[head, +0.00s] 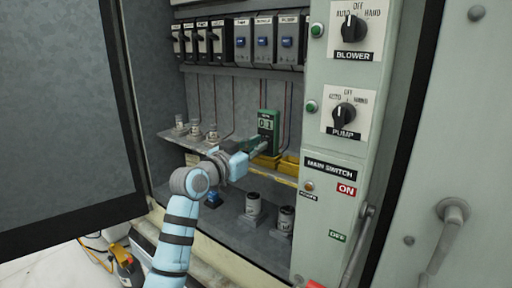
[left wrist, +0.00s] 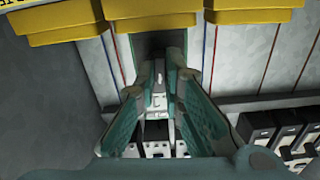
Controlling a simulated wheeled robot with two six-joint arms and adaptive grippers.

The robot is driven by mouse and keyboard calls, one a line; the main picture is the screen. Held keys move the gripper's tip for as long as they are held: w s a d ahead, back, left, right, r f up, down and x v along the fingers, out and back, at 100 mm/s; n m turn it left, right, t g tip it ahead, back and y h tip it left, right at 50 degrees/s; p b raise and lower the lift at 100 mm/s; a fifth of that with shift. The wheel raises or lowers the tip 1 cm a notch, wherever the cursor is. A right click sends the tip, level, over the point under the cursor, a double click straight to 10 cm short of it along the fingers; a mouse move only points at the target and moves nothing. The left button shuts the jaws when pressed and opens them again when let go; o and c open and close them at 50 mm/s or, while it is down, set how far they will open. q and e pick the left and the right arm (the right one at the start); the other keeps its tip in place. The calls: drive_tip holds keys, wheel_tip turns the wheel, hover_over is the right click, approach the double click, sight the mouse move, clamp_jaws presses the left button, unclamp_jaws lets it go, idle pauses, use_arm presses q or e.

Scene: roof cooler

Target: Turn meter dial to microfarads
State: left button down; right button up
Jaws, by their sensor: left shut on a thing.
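The meter (head: 267,122) is a green and dark handheld unit with a lit display, standing upright inside the open cabinet above a yellow ledge. My left gripper (head: 260,148) reaches in from the left and its fingertips are at the meter's lower front. The dial is hidden behind the fingers, so its setting cannot be read. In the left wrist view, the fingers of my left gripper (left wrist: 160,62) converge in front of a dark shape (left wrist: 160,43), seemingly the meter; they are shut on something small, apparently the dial. My right gripper is not in view.
Yellow blocks (head: 290,164) flank the meter's foot. Capacitor-like cans (head: 253,204) stand on the floor below. Breakers (head: 264,40) line the top. The switch panel with BLOWER (head: 353,29) and PUMP (head: 344,116) knobs borders the right; the open door (head: 60,110) borders the left.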

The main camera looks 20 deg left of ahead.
use_arm(q)
drive_tip(key=m+b, duration=0.1)
drive_tip(key=m, duration=0.4)
drive_tip(key=m+b, duration=0.1)
drive_tip(key=m, duration=0.4)
drive_tip(key=shift+d+f, duration=0.15)
drive_tip(key=shift+s+m, duration=0.1)
drive_tip(key=shift+m, duration=0.2)
drive_tip(key=c, duration=1.7)
unclamp_jaws()
drive_tip(key=v, duration=1.2)
